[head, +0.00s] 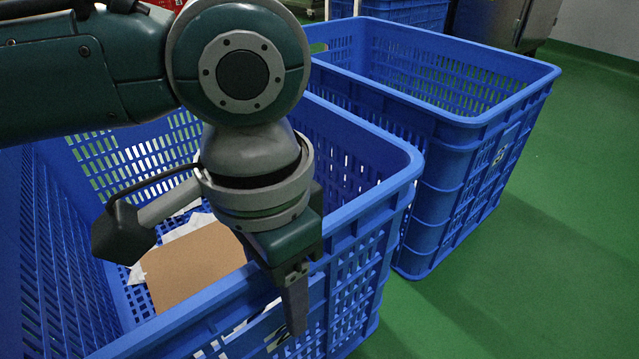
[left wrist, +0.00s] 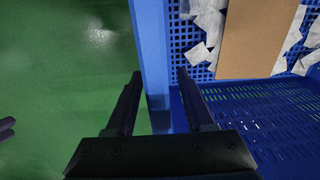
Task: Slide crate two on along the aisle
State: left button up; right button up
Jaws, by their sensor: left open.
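A blue slatted crate (head: 392,192) stands close in front of me. Inside lie a brown cardboard sheet (head: 193,268) and white packets (left wrist: 208,22). A label on its front face is partly hidden, and I cannot read its number. My left gripper (head: 287,292) points down at the near rim, open. In the left wrist view, its fingers (left wrist: 158,78) stand on either side of the crate's wall (left wrist: 152,45), one over the floor and one inside, with no clear grip.
A second blue crate (head: 455,170) stands just beyond, with a label on its side that looks like a 3. Another blue crate (head: 405,12) and a metal cabinet (head: 508,22) are farther back. Green floor (head: 560,220) is clear on the right.

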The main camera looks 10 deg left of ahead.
pick_arm(q)
grip_shut()
dwell(0.3)
dwell(1.1)
